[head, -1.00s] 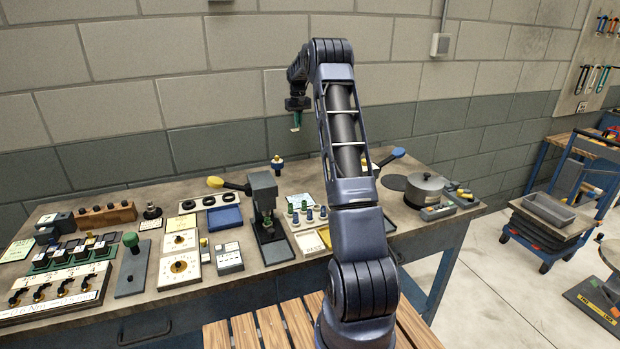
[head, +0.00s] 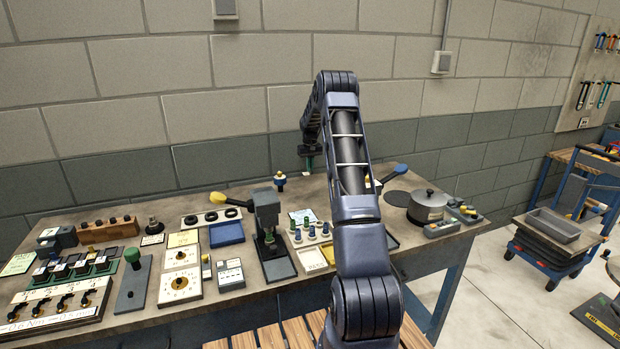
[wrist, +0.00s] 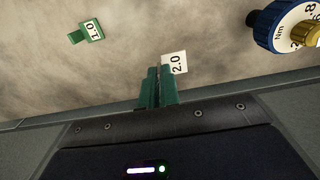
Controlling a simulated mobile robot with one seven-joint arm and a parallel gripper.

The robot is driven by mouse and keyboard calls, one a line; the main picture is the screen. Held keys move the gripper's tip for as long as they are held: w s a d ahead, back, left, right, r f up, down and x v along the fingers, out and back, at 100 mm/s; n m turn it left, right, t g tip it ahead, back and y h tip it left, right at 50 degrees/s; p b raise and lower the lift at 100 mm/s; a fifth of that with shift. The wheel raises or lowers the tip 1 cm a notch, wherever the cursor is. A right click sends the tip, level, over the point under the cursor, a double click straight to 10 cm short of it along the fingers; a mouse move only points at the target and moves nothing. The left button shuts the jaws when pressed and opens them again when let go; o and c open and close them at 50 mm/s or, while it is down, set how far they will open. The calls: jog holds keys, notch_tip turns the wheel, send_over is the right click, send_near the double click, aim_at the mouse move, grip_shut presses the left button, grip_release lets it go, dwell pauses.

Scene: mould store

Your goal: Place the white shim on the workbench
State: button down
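The white shim (wrist: 175,64) is a small flat plate marked 2.0, seen at the fingertips of my gripper (wrist: 160,85) in the wrist view. The green fingers are close together with the shim's edge between them, and the rest of the plate sticks out to the right. The workbench top (wrist: 125,70) lies beneath; I cannot tell whether the shim touches it. In the head view my gripper (head: 308,165) is low over the back of the workbench (head: 335,293), and the shim cannot be made out there.
A green shim marked 1.0 (wrist: 88,31) lies on the bench near the gripper. A blue-and-yellow torque knob (wrist: 285,27) stands to the right. A press (head: 267,215), a blue tray (head: 227,233) and a lidded pot (head: 428,204) stand further off. Bare bench surrounds the fingertips.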

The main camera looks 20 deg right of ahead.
aim_at(310, 173)
jog(key=shift+f, duration=2.8)
jog(key=c, duration=1.6)
grip_release()
jog(key=shift+f, duration=0.15)
jog(key=shift+c, duration=0.2)
